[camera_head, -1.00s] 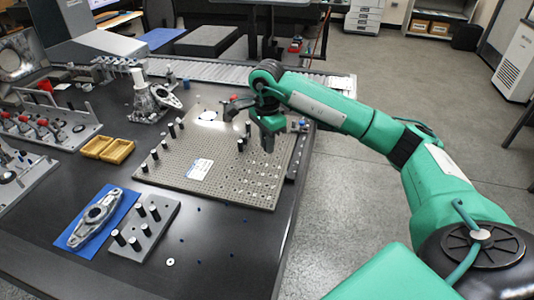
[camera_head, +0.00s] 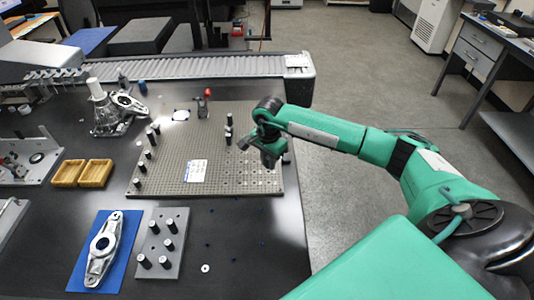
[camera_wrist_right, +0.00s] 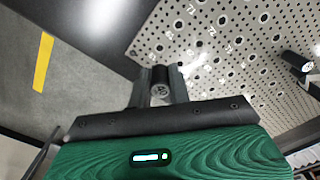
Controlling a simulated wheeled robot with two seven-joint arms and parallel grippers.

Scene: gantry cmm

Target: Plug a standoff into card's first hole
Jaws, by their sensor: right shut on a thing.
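My right gripper (camera_head: 269,163) is over the right part of the grey perforated plate (camera_head: 215,125). In the right wrist view its jaws (camera_wrist_right: 160,88) are shut on a black standoff (camera_wrist_right: 160,91) with a pale end face. The plate's hole grid (camera_wrist_right: 235,50) lies beyond it, and the held standoff appears clear of it. A white card (camera_head: 196,171) lies on the plate, with light-ringed holes to its right. Other black standoffs stand on the plate's left side (camera_head: 147,155), near its upper right (camera_head: 228,131) and on a grey block (camera_head: 161,262). My left gripper is out of view.
A metal bracket (camera_head: 102,250) lies on a blue mat (camera_head: 77,277) at front left. Two yellow trays (camera_head: 95,173) sit left of the plate. A conveyor (camera_head: 210,66) runs behind. A red-topped fixture (camera_head: 203,104) stands at the plate's back. The table's right edge is near.

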